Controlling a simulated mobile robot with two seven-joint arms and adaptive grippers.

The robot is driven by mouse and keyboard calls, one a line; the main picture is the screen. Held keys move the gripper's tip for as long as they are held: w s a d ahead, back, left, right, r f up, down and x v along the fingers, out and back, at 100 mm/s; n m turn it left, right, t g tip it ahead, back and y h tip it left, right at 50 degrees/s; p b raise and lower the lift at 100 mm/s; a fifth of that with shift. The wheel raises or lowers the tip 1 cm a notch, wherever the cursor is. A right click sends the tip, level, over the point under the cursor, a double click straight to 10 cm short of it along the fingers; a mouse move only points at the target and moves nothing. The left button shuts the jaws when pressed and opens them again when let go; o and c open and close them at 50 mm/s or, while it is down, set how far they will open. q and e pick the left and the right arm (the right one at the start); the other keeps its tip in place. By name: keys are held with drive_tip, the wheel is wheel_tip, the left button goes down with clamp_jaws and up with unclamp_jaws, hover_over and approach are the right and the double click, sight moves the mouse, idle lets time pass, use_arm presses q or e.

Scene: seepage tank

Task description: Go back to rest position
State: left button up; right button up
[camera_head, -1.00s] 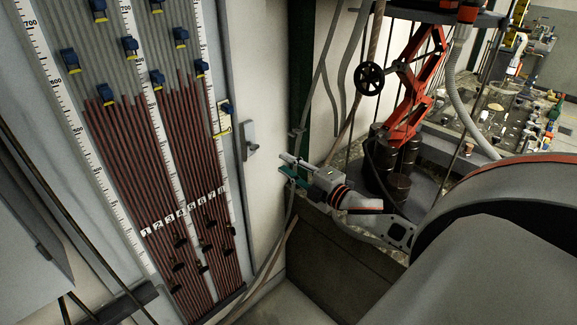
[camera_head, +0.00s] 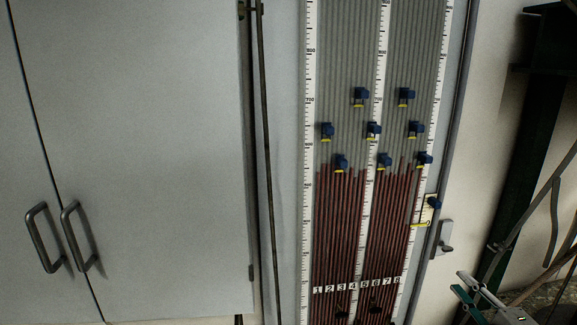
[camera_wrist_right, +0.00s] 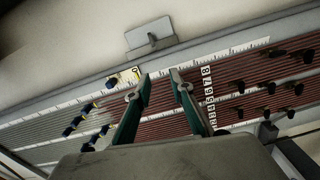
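My right gripper (camera_head: 460,283) shows at the bottom right edge of the head view, with green and pale fingers pointing left toward the wall panel. In the right wrist view the two green fingers of this gripper (camera_wrist_right: 160,77) stand apart with nothing between them. The tube panel (camera_head: 345,60) with numbered red-filled tubes, white scales and blue markers lies beyond the fingers; the panel also shows in the wrist view (camera_wrist_right: 60,122). My left gripper is not in either view.
A grey cabinet (camera_head: 150,150) with two handles (camera_head: 45,237) fills the left of the head view. A dark green post (camera_head: 528,140) and hoses stand at the right.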

drive_tip(key=s+a+f+m+g+h, duration=0.45)
drive_tip(key=s+f, duration=0.35)
drive_tip(key=f, duration=0.2)
drive_tip(key=s+a+f+m+g+h, duration=0.1)
drive_tip(key=s+a+f+m+g, duration=0.15)
drive_tip(key=s, duration=0.55)
drive_tip(key=s+a+f+m+g, duration=0.2)
drive_tip(key=s+m+g, duration=0.15)
drive_tip(key=s, duration=0.35)
drive_tip(key=w+a+f+m+t+y, duration=0.1)
drive_tip(key=a+f+y, duration=0.6)
drive_tip(key=a+f, duration=0.7)
drive_tip(key=shift+a+f+m+t, duration=0.35)
drive_tip(key=shift+a+m+t, duration=0.5)
drive_tip(key=shift+t, duration=0.4)
drive_tip(key=shift+w, duration=0.1)
